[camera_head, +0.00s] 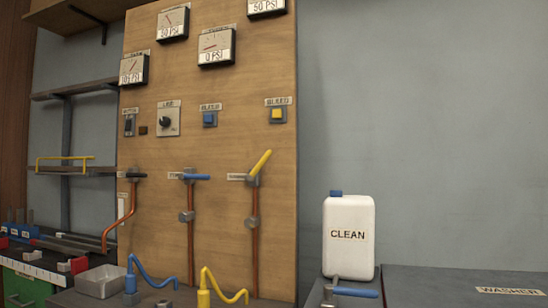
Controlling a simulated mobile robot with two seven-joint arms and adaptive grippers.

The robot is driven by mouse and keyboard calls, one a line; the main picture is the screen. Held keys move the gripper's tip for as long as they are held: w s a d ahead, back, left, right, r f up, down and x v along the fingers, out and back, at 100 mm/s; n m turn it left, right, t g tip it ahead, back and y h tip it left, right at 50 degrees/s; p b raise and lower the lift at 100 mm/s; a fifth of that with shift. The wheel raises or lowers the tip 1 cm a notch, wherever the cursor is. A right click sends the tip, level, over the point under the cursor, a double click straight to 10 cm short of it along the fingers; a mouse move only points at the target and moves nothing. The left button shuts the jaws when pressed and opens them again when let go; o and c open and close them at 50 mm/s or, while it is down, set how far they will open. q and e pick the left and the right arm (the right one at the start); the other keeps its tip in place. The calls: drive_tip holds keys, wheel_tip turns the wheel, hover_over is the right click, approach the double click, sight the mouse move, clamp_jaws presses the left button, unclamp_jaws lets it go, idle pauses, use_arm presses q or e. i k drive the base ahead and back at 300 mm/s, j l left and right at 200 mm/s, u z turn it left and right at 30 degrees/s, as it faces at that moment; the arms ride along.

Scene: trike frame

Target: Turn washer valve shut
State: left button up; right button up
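A wooden panel (218,140) carries three pipe valves in a row. The right valve has a yellow handle (261,163) tilted up and to the right, above a copper pipe (255,235). The middle valve has a blue handle (197,177) lying level, and the left valve has a black handle (136,175), also about level. Their small labels are too blurred to read surely. Another blue handle (355,292) lies nearly level at the bottom, beside the dark surface labelled WASHER (510,291). I cannot tell which valve is the washer's. Neither gripper is in view.
A white CLEAN jug (348,236) with a blue cap stands on the right. Several gauges, a knob (166,121), a blue button (209,118) and a yellow button (277,114) are on the panel.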

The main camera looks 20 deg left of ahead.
sight(250, 177)
drive_tip(key=i+j, duration=0.1)
drive_tip(key=j, duration=0.3)
drive_tip(key=i+j+z, duration=0.15)
drive_tip(key=j, duration=0.2)
drive_tip(key=i+j, duration=0.1)
drive_tip(key=j, duration=0.3)
drive_tip(key=z, duration=0.05)
